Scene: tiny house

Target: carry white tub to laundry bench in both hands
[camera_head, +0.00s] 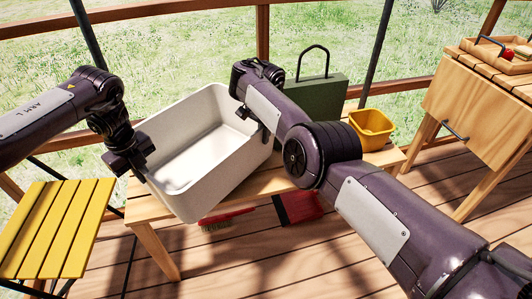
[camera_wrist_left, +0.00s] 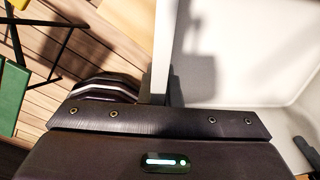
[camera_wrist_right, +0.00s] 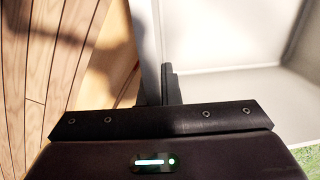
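The white tub (camera_head: 205,183) is an empty, open rectangular tub above a low wooden bench (camera_head: 142,206). Its near corner overhangs the bench's front edge, and I cannot tell whether its base touches the top. My left gripper (camera_head: 140,170) is shut on the tub's left wall; the wall also shows between its fingers in the left wrist view (camera_wrist_left: 162,45). My right gripper (camera_head: 243,113) is shut on the opposite wall, which also shows between its fingers in the right wrist view (camera_wrist_right: 149,40). My right forearm hides part of the bench and tub's right side.
A green case (camera_head: 320,92) and a yellow bucket (camera_head: 371,130) stand on the bench's right part. A red brush (camera_head: 226,217) and red dustpan (camera_head: 298,207) lie beneath. A yellow slatted seat (camera_head: 55,230) is left, a wooden cabinet (camera_head: 485,110) right. A railing runs behind.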

